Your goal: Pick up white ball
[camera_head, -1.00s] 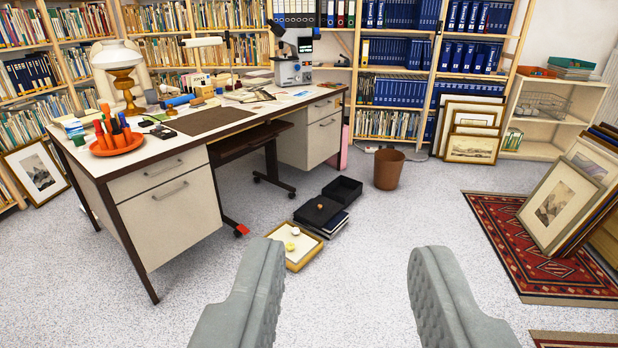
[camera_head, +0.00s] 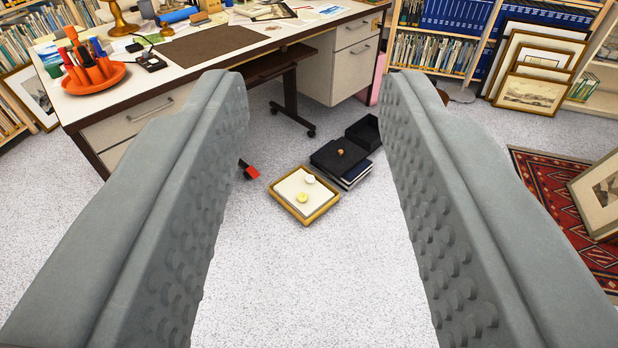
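A small white ball (camera_head: 309,179) rests on a gold-framed tray or print (camera_head: 318,212) that lies on the floor. A yellow round thing (camera_head: 302,197) lies beside it on the same frame, nearer to me. My gripper (camera_head: 312,85) is wide open and empty. Its two grey, studded fingers stand left and right of the framed piece in the picture, with the ball in view between them and still well away on the floor.
A black box with a small orange-brown thing (camera_head: 340,152) sits on dark books (camera_head: 356,174) just behind. An open black box (camera_head: 366,131) stands beyond. The desk (camera_head: 130,95) is at left; a red rug (camera_head: 560,190) and framed prints (camera_head: 535,92) are at right. Near floor is clear.

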